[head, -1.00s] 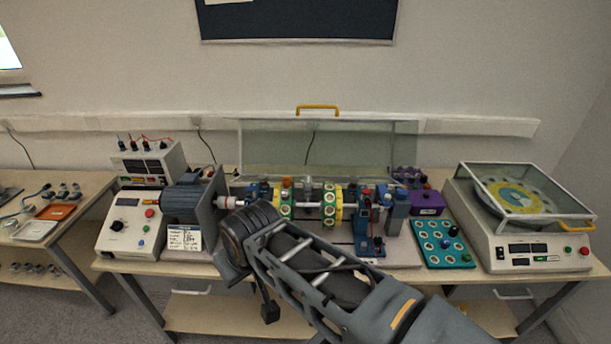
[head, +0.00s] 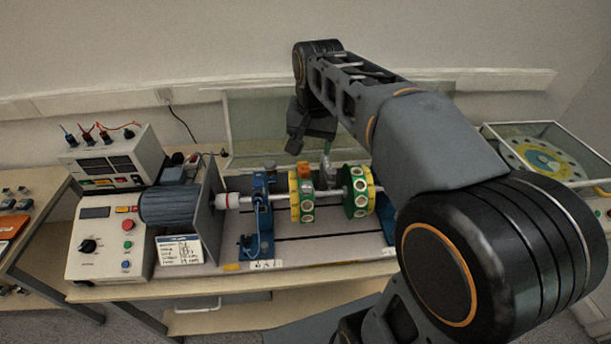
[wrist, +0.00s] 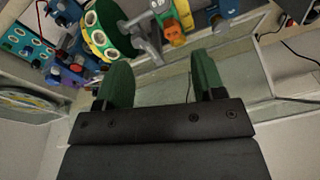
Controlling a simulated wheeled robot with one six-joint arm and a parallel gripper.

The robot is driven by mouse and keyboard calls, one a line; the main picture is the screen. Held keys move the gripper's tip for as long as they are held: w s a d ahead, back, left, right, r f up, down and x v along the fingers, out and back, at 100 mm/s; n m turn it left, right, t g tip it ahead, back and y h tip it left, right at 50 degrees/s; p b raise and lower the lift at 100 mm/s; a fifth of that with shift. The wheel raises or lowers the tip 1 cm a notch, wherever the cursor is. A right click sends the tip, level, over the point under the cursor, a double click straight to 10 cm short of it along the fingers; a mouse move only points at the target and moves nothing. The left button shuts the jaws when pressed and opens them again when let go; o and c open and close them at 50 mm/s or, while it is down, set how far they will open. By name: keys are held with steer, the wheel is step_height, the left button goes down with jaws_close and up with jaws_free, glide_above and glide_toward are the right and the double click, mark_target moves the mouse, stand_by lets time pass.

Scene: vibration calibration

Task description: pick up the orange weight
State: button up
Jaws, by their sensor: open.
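The orange weight (head: 304,170) sits at the top of the left green-and-yellow disc (head: 301,200) on the rig's shaft. In the wrist view the orange weight (wrist: 174,32) shows near the top middle, beyond my fingertips and apart from them. My gripper (head: 303,138) hangs above and behind the discs in the head view. In the wrist view my gripper (wrist: 163,72) has its two green fingers spread wide with nothing between them.
A second green disc (head: 357,192) is on the shaft to the right. A grey upright part (wrist: 146,40) stands close to the weight. A clear guard panel (head: 245,118) is behind the rig. The motor (head: 172,205) and blue bearing stand (head: 262,205) are left.

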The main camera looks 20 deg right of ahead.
steer(key=w+m+g+b, duration=0.1)
steer(key=w+m, duration=0.1)
steer(key=w, duration=0.4)
steer(key=m, duration=0.1)
glide_above(304, 169)
steer(key=shift+g, duration=0.3)
step_height(304, 169, down, 9)
steer(key=shift+s+a+r, duration=0.1)
steer(key=shift+f+p, duration=0.5)
steer(key=shift+f, duration=2.3)
steer(key=c, duration=1)
